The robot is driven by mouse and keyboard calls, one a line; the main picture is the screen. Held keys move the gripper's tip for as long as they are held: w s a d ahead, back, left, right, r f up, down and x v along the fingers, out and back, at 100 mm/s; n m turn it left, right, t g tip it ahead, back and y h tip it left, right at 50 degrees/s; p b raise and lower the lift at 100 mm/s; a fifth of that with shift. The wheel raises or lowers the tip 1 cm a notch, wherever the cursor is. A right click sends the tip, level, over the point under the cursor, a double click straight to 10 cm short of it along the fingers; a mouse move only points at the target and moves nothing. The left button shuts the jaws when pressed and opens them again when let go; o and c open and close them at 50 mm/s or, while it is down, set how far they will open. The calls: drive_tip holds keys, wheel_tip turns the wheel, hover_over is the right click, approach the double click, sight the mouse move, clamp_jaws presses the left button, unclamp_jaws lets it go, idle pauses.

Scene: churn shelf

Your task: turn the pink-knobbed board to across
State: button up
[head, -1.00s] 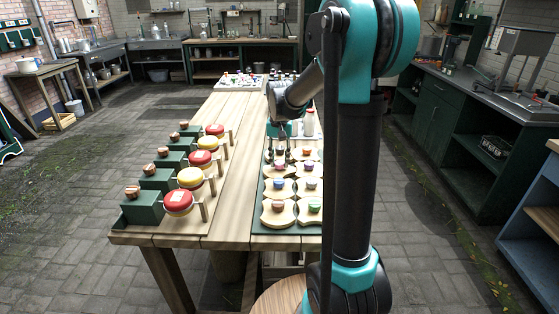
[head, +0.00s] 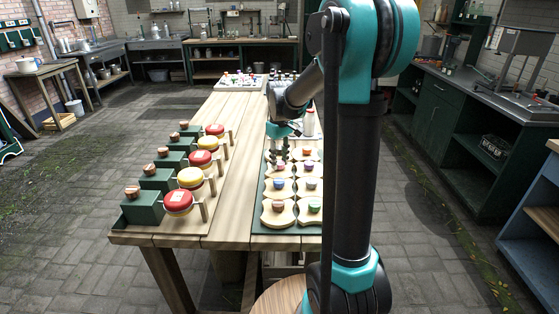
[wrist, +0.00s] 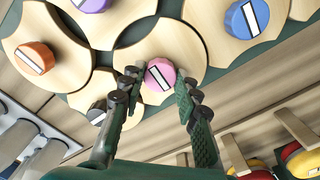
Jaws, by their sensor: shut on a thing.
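The pink knob (wrist: 161,74) sits between the two fingers of my gripper (wrist: 163,84) in the wrist view, and the fingers are shut on it. Its white stripe runs diagonally in that view. Its pale wooden board (wrist: 177,47) lies under it among the other boards, partly covered by the fingers. In the head view my gripper (head: 279,160) is down over the left column of boards, and the pink knob (head: 278,168) shows just below the fingertips.
Neighbouring boards carry an orange knob (wrist: 36,56), a blue knob (wrist: 246,18) and a purple knob (head: 308,168) close by. A row of green blocks with red and yellow discs (head: 190,178) stands to the left. A bare wooden strip (head: 238,150) lies between.

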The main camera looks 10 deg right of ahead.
sight(280, 163)
drive_tip(key=shift+n, duration=0.5)
drive_tip(key=o, duration=1.2)
drive_tip(key=shift+c, duration=0.2)
wheel_tip(280, 163, up, 12)
